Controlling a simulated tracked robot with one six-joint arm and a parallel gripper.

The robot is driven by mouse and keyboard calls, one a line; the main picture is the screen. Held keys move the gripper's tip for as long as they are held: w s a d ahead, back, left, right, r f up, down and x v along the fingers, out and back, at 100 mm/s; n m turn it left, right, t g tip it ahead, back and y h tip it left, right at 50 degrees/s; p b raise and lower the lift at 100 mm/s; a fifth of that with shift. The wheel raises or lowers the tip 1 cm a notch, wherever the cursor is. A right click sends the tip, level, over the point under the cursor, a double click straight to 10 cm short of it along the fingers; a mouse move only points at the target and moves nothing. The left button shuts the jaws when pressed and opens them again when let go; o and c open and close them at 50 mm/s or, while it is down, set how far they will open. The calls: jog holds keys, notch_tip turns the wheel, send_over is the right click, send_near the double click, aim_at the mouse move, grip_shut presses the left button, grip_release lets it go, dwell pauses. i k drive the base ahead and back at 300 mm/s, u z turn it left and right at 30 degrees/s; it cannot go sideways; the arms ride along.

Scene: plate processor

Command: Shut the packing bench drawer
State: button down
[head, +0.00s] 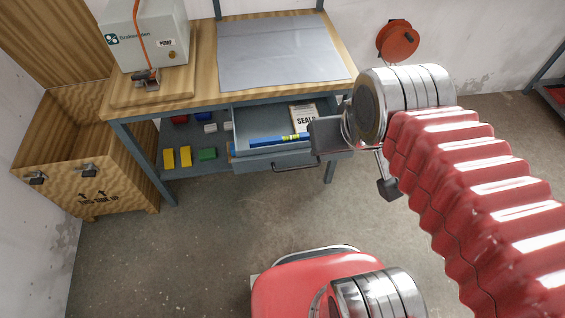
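The packing bench (200,97) has a wooden top and a grey-blue frame. Its drawer (262,160) stands pulled out under the top, with the inside showing. A dark bar handle (294,167) is on the drawer's front. Inside lie a blue spirit level (272,141) and a box marked "SEALS" (304,118). My gripper (357,162) is at the drawer's right front corner, with its two dark fingers spread apart and nothing between them. One finger overlaps the drawer's right end in the picture; I cannot tell whether it touches. It hides that corner.
A grey boxed machine (147,36) and a grey mat (283,52) are on the bench top. A lower shelf (185,168) carries several small coloured bins. An open wooden crate (110,192) stands left. A red reel (397,40) hangs on the wall. Floor before the drawer is clear.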

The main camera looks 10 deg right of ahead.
aim_at(250, 122)
jog(key=u, duration=1.9)
jog(key=i, duration=0.75)
jog(key=z, duration=1.35)
